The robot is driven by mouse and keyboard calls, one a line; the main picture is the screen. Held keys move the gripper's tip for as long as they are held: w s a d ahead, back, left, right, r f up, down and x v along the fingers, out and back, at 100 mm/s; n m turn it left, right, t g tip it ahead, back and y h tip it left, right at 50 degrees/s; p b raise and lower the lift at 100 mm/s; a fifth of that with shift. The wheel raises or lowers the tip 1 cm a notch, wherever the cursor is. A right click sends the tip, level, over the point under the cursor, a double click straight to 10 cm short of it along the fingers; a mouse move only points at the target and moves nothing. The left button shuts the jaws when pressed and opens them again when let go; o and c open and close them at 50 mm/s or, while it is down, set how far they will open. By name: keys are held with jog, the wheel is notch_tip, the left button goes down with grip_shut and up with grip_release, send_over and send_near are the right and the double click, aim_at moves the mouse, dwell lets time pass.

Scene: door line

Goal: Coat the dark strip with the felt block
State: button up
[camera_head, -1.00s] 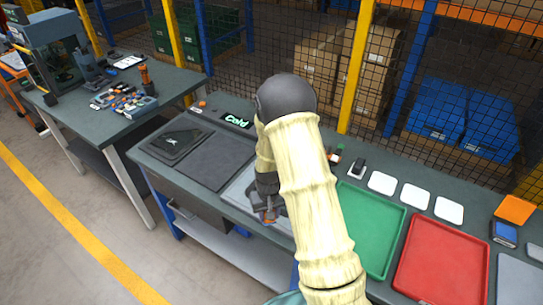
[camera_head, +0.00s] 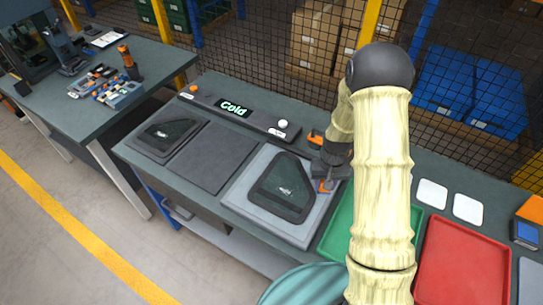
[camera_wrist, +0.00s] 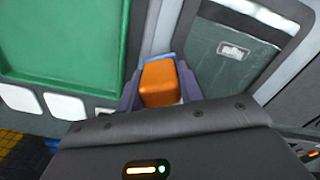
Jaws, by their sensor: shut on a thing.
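My gripper (camera_head: 326,182) is shut on an orange block (camera_wrist: 160,83), held between its fingers in the wrist view. The block is the likely felt block; its felt face is hidden, though a little blue and white shows around it. The gripper is at the right edge of a pale grey plate (camera_head: 238,200), beside a dark trapezoid panel (camera_head: 284,187) lying on it. The panel also shows in the wrist view (camera_wrist: 225,65). I cannot single out the dark strip from the panel's dark border. Whether the block touches anything cannot be told.
A green tray (camera_head: 338,243) and a red tray (camera_head: 463,262) lie to the right, partly behind my arm. White squares (camera_head: 432,193) sit behind them. Left are a bare dark plate (camera_head: 213,157) and a similar dark panel (camera_head: 166,133). A sign (camera_head: 233,108) reads "Cold".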

jog(key=shift+w+d, duration=0.4)
jog(key=shift+d, duration=0.05)
jog(key=w+a+r+n+p, duration=0.1)
jog(key=a+p, duration=0.1)
jog(key=a, duration=0.9)
jog(key=w+a+r+n+p, duration=0.1)
jog(key=a+r+n+p, duration=0.1)
jog(key=a, duration=1)
jog(key=shift+a, duration=0.15)
